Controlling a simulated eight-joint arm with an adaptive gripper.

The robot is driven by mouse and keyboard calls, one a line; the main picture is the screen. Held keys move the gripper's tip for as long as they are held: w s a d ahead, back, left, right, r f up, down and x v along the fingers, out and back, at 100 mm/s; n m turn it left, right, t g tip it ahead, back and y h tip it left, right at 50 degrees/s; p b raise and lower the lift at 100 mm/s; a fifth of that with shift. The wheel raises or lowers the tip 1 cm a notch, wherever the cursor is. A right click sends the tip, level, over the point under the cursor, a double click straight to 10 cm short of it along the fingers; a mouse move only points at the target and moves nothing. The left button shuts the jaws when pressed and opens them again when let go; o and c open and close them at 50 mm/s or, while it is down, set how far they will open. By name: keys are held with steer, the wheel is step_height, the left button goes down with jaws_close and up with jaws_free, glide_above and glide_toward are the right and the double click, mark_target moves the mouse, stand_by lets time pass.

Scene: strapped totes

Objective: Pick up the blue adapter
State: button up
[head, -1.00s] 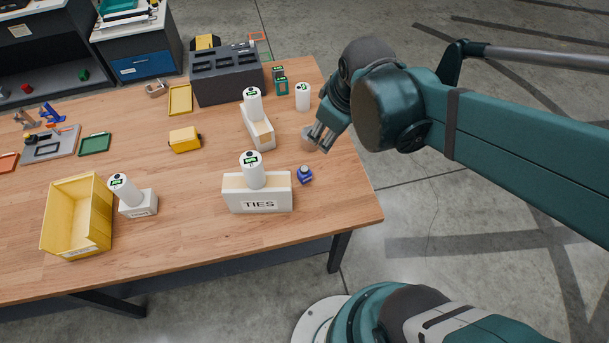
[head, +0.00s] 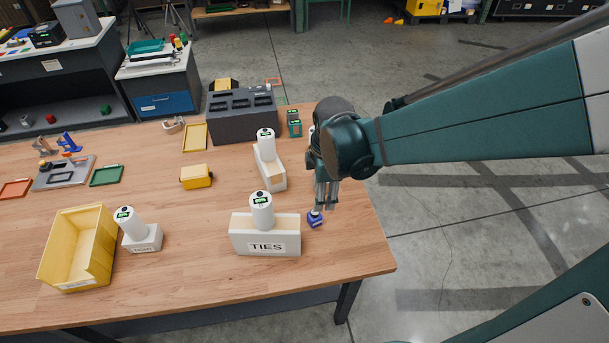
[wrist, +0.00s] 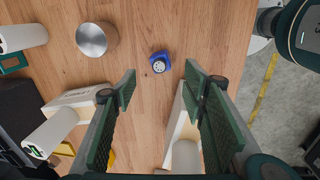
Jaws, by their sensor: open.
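The blue adapter (head: 315,219) is a small blue piece lying on the wooden table, to the right of the white TIES box. In the wrist view the adapter (wrist: 160,62) shows a pale round face with dark holes, and lies beyond the fingertips, roughly midway between them. My gripper (head: 326,206) points down, with its fingertips just above or beside the adapter in the head view. In the wrist view my gripper (wrist: 160,78) is open and empty, its green-padded fingers wide apart. I cannot tell the exact height of the fingertips.
The TIES box (head: 266,236), with a white bottle-like device on it, stands left of the adapter. A second white box (head: 270,174) stands farther back. A metal cylinder (wrist: 97,39) stands near the adapter. The table (head: 350,250) is bare toward its right front corner.

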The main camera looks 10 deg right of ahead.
mark_target(315, 216)
steer(key=f+n, duration=0.1)
steer(key=f, duration=0.1)
steer(key=a+f+n, duration=0.1)
steer(key=f, duration=0.1)
steer(key=w+f+n+g+b, duration=0.1)
steer(key=f, duration=0.1)
steer(key=shift+w+a+f+n, duration=0.1)
steer(key=shift+a+f+n, duration=0.1)
steer(key=shift+f+n, duration=0.15)
steer(key=shift+f, duration=1.25)
steer(key=shift+w+f+b, duration=0.2)
steer(key=shift+f+b, duration=0.35)
steer(key=shift+f, duration=2.05)
steer(key=c, duration=1)
